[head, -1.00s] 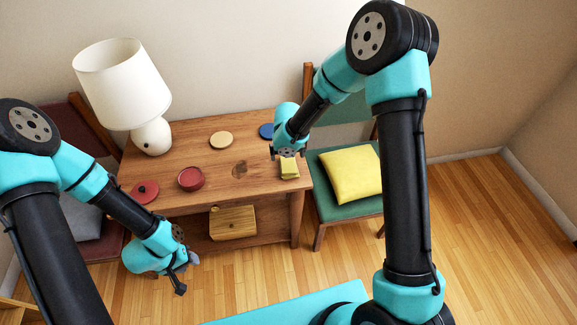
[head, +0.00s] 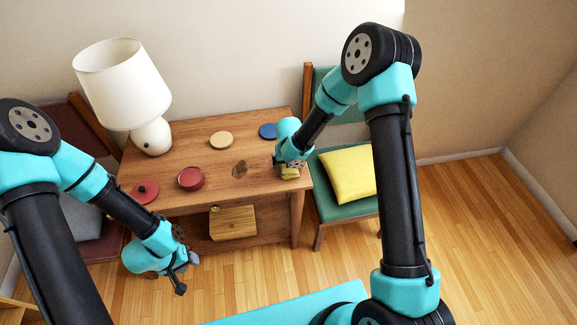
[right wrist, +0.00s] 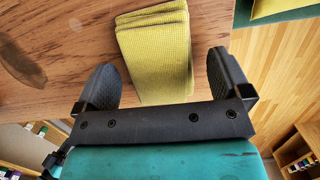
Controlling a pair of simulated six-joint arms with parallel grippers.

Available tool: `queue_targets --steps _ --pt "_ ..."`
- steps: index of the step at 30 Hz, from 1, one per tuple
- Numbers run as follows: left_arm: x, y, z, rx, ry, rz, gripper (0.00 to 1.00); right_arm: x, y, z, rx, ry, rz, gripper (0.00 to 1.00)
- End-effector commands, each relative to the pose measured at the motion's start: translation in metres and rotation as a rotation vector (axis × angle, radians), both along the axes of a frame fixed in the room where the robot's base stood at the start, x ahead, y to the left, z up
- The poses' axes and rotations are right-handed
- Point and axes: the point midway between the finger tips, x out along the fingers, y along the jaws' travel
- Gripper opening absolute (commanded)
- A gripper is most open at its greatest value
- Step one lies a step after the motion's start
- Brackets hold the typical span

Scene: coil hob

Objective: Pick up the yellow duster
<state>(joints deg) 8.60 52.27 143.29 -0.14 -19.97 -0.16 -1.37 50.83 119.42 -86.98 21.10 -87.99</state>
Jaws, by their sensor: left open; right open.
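The yellow duster (head: 290,174) lies folded at the right end of the wooden table (head: 221,177). In the right wrist view the duster (right wrist: 154,50) shows as a stack of yellow ribbed cloth layers. My right gripper (head: 290,166) is over the duster and partly hides it in the head view. In the right wrist view its two dark fingers (right wrist: 162,82) are wide apart, with the duster's near end between them and gaps on both sides. My left gripper (head: 182,275) is open and empty, in front of the table's left part.
A red dish (head: 191,180), a red lid (head: 145,191), a beige disc (head: 221,139), a blue disc (head: 267,131) and a white lamp (head: 122,84) stand on the table. A green chair with a yellow cushion (head: 347,174) stands close on the right.

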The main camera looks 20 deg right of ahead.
Motion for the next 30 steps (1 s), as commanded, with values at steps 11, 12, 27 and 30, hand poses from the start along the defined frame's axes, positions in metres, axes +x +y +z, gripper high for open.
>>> queue_targets --steps 11,12,27,30 --pt "0.0 0.0 0.0 0.0 0.0 0.0 0.43 0.0018 0.0003 -0.0115 0.0 0.0 0.0 0.96" --pt "0.0 0.0 0.0 0.0 0.0 0.0 0.43 0.0018 0.0002 -0.0115 0.0 0.0 0.0 0.96" --pt "0.0 0.0 0.0 0.0 0.0 0.0 0.43 0.0017 0.0001 -0.0113 0.0 0.0 0.0 0.68" --pt "0.0 0.0 0.0 0.0 0.0 0.0 0.43 0.0017 0.0002 -0.0113 0.0 0.0 0.0 0.58"
